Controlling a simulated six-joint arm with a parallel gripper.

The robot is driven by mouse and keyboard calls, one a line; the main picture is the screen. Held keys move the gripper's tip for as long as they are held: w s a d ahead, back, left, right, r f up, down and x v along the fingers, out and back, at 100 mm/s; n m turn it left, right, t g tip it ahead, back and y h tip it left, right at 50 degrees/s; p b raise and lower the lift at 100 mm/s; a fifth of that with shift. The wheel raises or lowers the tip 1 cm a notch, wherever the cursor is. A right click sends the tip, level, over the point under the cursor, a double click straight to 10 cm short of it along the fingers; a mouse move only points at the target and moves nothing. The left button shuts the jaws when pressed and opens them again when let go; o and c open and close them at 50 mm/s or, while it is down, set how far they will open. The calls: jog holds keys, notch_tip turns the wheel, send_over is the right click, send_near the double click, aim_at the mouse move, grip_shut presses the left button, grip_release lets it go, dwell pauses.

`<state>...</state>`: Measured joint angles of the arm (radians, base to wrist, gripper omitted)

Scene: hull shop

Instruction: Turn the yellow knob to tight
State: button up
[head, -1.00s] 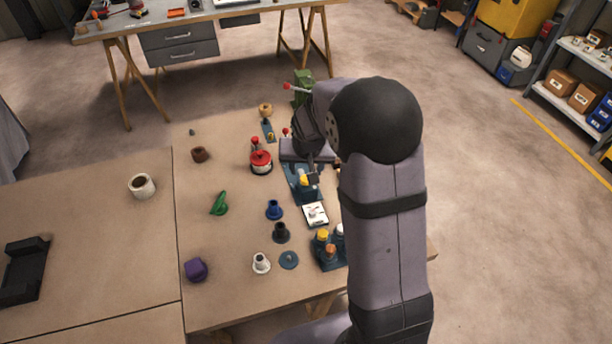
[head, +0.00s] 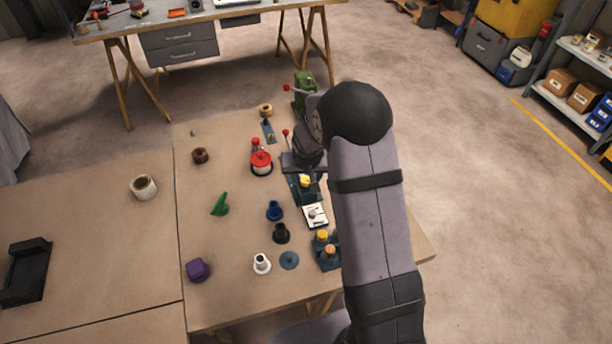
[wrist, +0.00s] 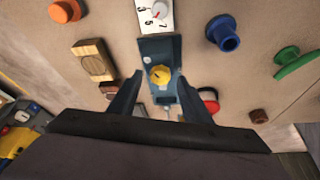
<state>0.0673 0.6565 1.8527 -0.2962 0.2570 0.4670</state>
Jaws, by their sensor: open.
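The yellow knob (wrist: 160,75) sits on a blue-grey base plate (wrist: 161,49) in the wrist view, with a dark mark on its top. In the head view the yellow knob (head: 306,182) shows just below my gripper, partly hidden by it. My gripper (wrist: 160,78) is open, with one finger to each side of the knob in the wrist view. I see no contact between the fingers and the knob. Which way counts as tight cannot be read at this size.
A white dial plate (head: 315,215) with numbers stands beside the knob's base. A red-topped round piece (head: 261,160) and a blue flanged piece (head: 274,210) are to the left. A green lever part (head: 220,204) lies on open tabletop. A green device (head: 303,86) stands behind.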

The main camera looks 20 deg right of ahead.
jog(key=shift+w+f, duration=0.2)
jog(key=shift+f, duration=0.25)
jog(key=c, duration=1)
jog(key=shift+r+n+p, duration=0.25)
jog(key=shift+n+p, duration=0.05)
jog(key=shift+p, duration=1.25)
jog(key=shift+f, duration=0.25)
jog(key=o, duration=1)
